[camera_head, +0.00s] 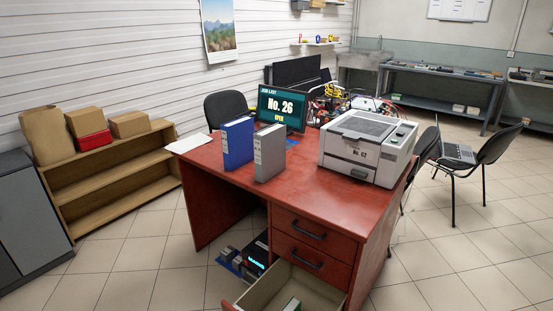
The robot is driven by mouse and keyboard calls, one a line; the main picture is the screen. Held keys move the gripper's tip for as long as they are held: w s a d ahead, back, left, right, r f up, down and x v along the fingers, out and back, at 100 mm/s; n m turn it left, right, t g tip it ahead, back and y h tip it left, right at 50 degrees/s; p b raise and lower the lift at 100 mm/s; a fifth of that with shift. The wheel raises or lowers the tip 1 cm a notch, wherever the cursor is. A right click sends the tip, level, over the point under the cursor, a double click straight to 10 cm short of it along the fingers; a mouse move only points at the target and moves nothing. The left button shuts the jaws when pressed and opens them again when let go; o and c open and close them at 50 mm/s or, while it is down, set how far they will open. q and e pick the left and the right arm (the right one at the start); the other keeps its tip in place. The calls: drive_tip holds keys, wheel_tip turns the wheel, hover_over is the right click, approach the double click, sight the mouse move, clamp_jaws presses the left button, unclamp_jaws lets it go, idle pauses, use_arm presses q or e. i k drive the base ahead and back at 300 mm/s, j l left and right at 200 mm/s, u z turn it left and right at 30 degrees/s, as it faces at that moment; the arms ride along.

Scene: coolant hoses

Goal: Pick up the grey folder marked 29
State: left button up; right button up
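A grey folder (270,153) stands upright on the red desk (330,208), near its left part. A light label shows on its spine, but the number is too small to read. A blue folder (238,145) stands upright just to its left, with a small gap between them. Neither of my grippers is in view.
A monitor (283,107) reading "No. 26" stands behind the folders. A grey-white printer (367,147) stands to their right. The desk's bottom drawer (258,294) is pulled open at the front. A dark chair (226,106) is behind the desk. Tiled floor (150,257) is clear at front left.

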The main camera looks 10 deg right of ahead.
sight(270, 143)
drive_tip(key=z, duration=1.85)
drive_tip(key=j+z, duration=0.15)
drive_tip(key=j, duration=1.45)
drive_tip(key=j+z, duration=0.15)
drive_tip(key=j, duration=1.45)
drive_tip(key=k, duration=0.05)
